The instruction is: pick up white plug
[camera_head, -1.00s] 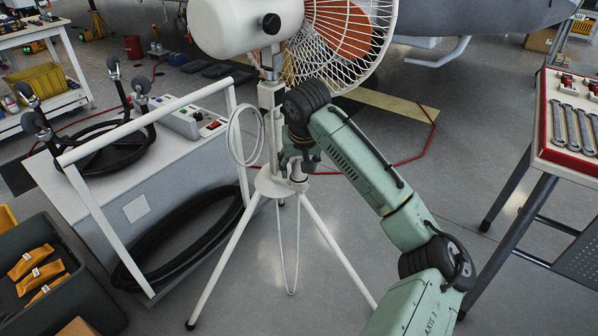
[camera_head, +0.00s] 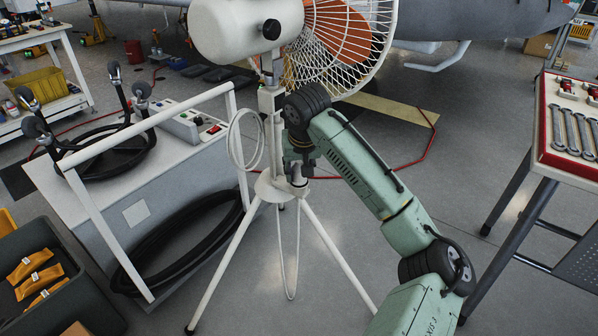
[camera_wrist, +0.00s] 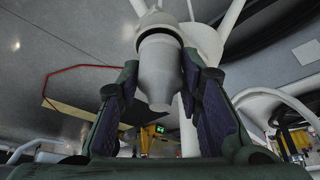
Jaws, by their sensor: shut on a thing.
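The white plug (camera_wrist: 158,72) is a pale, stepped cylinder between the two fingers of my gripper (camera_wrist: 160,72) in the wrist view. Its far end meets a round white holder (camera_wrist: 162,22) on the fan stand; I cannot tell how deep it sits there. In the head view my gripper (camera_head: 299,166) points down beside the post of the white fan stand (camera_head: 268,190), just above its tripod hub. The plug is mostly hidden by the gripper there. A white cable (camera_head: 281,250) hangs in a loop under the hub.
The fan head (camera_head: 245,25) and its wire cage (camera_head: 350,45) are above my gripper. A white-railed cart (camera_head: 110,225) with black hoses stands left. A tool table (camera_head: 545,150) with wrenches stands right. Open floor lies between stand and table.

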